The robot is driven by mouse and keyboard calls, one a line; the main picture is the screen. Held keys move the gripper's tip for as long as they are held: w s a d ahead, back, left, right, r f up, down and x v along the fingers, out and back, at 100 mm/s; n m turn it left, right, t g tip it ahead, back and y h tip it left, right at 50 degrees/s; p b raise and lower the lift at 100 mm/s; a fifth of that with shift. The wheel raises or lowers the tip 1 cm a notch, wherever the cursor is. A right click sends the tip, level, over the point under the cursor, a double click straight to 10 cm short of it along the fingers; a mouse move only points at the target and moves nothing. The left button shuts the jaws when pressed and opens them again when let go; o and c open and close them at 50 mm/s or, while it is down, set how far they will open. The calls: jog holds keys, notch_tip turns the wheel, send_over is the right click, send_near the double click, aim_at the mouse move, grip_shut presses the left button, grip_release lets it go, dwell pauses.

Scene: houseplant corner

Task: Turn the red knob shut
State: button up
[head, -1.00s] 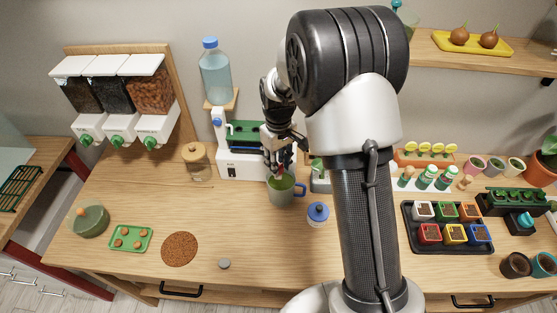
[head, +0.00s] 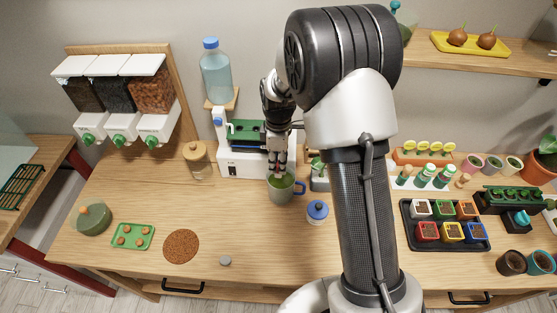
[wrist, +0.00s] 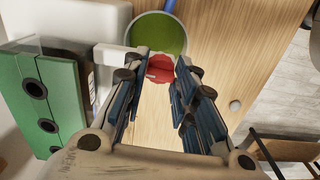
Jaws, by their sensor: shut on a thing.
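The red knob (wrist: 160,68) shows in the wrist view between the tips of my gripper (wrist: 162,64). The fingers are closed in on its two sides, and they hide part of its rim. In the head view my gripper (head: 279,165) points down at the right front of the white machine (head: 233,167), just above a grey-green mug (head: 281,195). The knob is mostly hidden there behind the fingers. The mug's green inside (wrist: 157,33) shows just beyond the knob in the wrist view. How far the knob is turned cannot be told.
A blue-lidded jar (head: 317,212) stands right of the mug. A corked jar (head: 197,160) stands left of the machine, and a water bottle (head: 215,75) is above it. A black tray (head: 409,238) of coloured pots lies at right. The counter front holds a cork mat (head: 181,247).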

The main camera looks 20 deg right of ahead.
aim_at(278, 164)
jog(key=shift+n, duration=0.4)
jog(key=o, duration=1.1)
jog(key=shift+r, duration=6.05)
